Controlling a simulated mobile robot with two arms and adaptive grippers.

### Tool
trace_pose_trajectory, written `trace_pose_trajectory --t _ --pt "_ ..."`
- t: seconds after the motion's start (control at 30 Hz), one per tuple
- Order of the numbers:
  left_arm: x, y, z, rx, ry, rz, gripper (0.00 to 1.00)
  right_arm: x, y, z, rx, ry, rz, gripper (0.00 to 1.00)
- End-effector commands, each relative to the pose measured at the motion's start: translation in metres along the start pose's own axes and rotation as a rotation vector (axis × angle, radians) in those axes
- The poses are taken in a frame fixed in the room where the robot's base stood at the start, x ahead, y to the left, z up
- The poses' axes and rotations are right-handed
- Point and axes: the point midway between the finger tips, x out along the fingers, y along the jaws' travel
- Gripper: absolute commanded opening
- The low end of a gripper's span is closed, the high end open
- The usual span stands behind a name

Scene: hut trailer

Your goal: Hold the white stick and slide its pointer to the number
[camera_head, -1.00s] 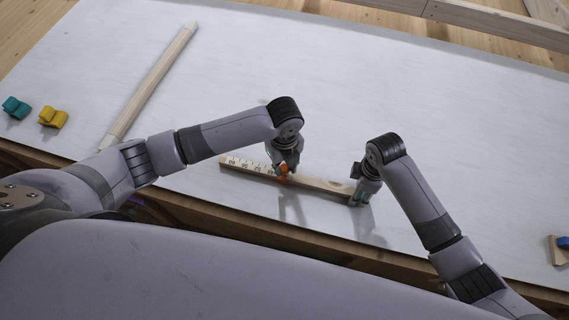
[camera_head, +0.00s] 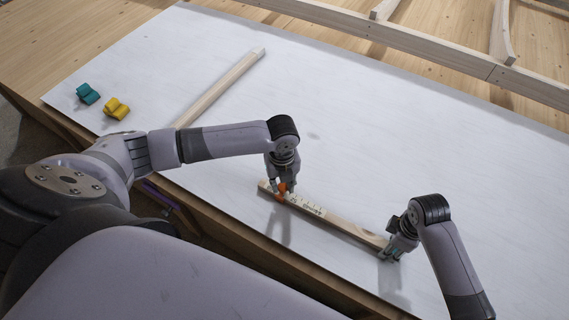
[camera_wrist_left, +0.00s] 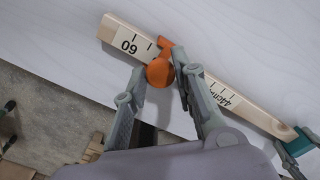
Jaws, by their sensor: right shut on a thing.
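The pale wooden stick (camera_head: 345,228) lies slanting on the white table sheet, with a white number scale (camera_head: 305,205) on it. The orange pointer (camera_head: 282,189) sits on the stick near its left end. In the left wrist view the pointer (camera_wrist_left: 160,71) is just right of the number 60. My left gripper (camera_head: 282,188) has its fingers spread on either side of the pointer's round knob, one close against it. My right gripper (camera_head: 390,253) is shut on the stick's right end. A teal part shows at its fingertips in the left wrist view (camera_wrist_left: 300,141).
A teal clip (camera_head: 88,94) and a yellow clip (camera_head: 117,108) lie at the upper left. Another pale bar (camera_head: 222,85) lies behind my left arm. Wooden beams (camera_head: 400,45) are beyond the sheet. The sheet behind the stick is clear.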

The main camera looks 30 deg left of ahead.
Motion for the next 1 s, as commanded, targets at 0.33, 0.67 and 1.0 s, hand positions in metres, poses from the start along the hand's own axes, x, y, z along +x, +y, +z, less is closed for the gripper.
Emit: trace_pose_trajectory --t 0.33,0.67,1.0 --pt "0.000 0.000 -0.001 0.000 0.001 0.000 0.44 0.001 0.000 0.001 0.000 -0.004 -0.001 0.06" --pt "-0.011 -0.001 0.000 0.000 0.001 -0.002 0.44 0.000 0.000 0.001 0.000 -0.004 -0.001 0.06" --pt "-0.080 -0.001 0.001 0.001 -0.002 -0.004 0.44 0.001 0.000 0.001 0.000 -0.003 -0.001 0.06"
